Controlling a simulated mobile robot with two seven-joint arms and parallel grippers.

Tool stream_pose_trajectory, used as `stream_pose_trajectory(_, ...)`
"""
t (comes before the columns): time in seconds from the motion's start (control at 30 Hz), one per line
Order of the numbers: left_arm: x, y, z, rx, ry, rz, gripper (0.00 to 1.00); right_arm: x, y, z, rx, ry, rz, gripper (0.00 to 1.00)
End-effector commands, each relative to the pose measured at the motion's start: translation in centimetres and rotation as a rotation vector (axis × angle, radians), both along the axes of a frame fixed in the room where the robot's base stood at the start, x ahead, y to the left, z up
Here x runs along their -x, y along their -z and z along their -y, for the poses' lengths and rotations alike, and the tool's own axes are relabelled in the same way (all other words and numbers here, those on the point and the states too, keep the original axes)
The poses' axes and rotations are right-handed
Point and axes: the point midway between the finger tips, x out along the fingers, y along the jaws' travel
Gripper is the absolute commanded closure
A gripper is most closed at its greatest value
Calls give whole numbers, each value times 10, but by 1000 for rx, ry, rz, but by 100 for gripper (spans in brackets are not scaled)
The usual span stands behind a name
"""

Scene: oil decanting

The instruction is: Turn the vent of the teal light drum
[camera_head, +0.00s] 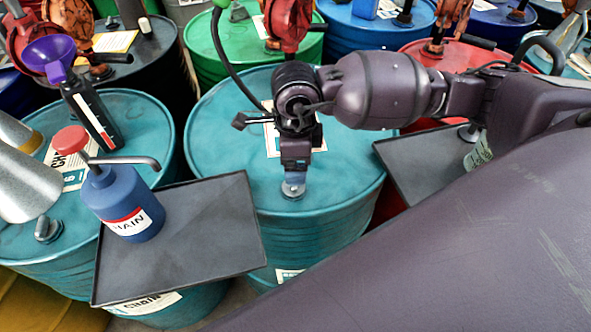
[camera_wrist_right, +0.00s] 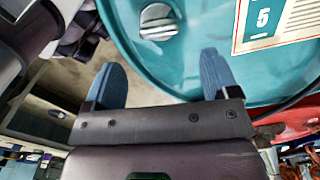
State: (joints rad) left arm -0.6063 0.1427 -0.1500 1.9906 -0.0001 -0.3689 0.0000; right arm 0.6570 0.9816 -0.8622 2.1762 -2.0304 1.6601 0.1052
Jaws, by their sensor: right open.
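A teal drum (camera_head: 225,130) stands in the middle of the head view. A small silver vent (camera_head: 293,191) sits on its lid near the front rim; it also shows in the right wrist view (camera_wrist_right: 158,22). My right gripper (camera_head: 295,168) points down at the vent in the head view and partly covers the lid label. In the right wrist view my right gripper (camera_wrist_right: 162,72) has its two blue fingers wide apart with nothing between them. The vent lies beyond the fingertips, apart from them. My left gripper is not in view.
A second teal drum (camera_head: 150,110) stands at left, with a purple funnel (camera_head: 50,55) above it. A blue pump bottle (camera_head: 125,205) stands on a dark tray (camera_head: 215,225) at front left. Another dark tray (camera_head: 415,165) lies at right. Green and red drums stand behind.

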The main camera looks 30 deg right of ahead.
Motion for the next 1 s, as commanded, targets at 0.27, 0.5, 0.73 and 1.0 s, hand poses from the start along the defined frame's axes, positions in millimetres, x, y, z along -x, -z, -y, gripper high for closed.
stream_pose_trajectory(0.27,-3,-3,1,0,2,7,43,0,-35,0,0,0,1,19)
stream_pose_trajectory(0.5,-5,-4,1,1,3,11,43,0,-41,0,0,-1,0,19)
stream_pose_trajectory(0.73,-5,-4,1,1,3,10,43,0,-40,0,0,-1,0,19)
stream_pose_trajectory(1.0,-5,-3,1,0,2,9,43,0,-40,0,0,-1,0,19)
